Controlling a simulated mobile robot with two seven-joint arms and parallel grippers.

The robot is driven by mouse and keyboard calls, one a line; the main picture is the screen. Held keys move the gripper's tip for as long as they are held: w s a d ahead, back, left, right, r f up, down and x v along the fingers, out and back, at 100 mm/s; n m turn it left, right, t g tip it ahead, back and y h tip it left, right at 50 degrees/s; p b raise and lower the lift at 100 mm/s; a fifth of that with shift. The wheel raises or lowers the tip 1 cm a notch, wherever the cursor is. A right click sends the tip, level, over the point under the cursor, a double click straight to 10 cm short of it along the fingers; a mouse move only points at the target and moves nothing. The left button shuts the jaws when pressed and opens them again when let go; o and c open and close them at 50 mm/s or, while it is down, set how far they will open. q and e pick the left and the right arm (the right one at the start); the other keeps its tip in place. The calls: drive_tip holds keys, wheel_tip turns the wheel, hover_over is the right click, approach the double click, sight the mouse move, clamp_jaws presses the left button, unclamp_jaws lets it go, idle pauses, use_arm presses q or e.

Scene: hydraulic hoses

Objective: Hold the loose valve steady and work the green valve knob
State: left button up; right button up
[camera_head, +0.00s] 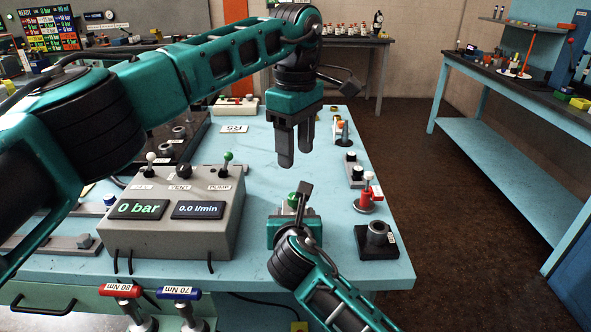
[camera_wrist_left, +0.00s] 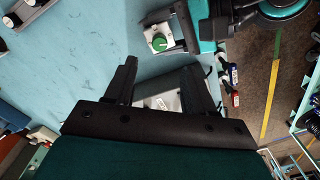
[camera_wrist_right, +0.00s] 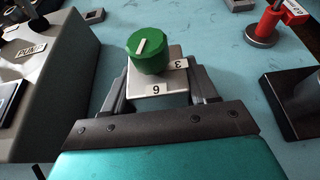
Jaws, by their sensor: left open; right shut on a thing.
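The loose valve is a small pale block (camera_wrist_right: 158,90) with labels 3 and 6, and the green knob (camera_wrist_right: 150,52) with a white mark stands on top. My right gripper (camera_wrist_right: 158,98) is shut on the block, a finger on each side. In the head view the green knob (camera_head: 293,200) is partly hidden by my right wrist. My left gripper (camera_head: 295,160) points down above and beyond the knob, open and empty, apart from it. In the left wrist view the green knob (camera_wrist_left: 160,43) lies ahead of the open fingers (camera_wrist_left: 160,68).
A grey control box (camera_head: 170,222) with levers and displays reading 0 bar and 0.0 l/min stands left of the valve. A red-topped fitting (camera_head: 369,195) and a dark block with a grey socket (camera_head: 377,238) stand to the right. Blue tabletop (camera_head: 250,170) is bare behind the valve.

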sight(295, 200)
use_arm(q)
wheel_tip(295, 200, up, 2)
drive_tip(key=shift+r, duration=0.1)
idle(0.4)
drive_tip(key=f+n, duration=0.2)
drive_tip(key=f, duration=0.2)
drive_tip(key=f+n, duration=0.2)
drive_tip(key=f, duration=0.2)
drive_tip(key=f+n, duration=0.2)
drive_tip(key=f, duration=0.2)
drive_tip(key=shift+w+a, duration=0.1)
drive_tip(key=shift+a, duration=0.1)
drive_tip(key=shift+c, duration=0.2)
clamp_jaws()
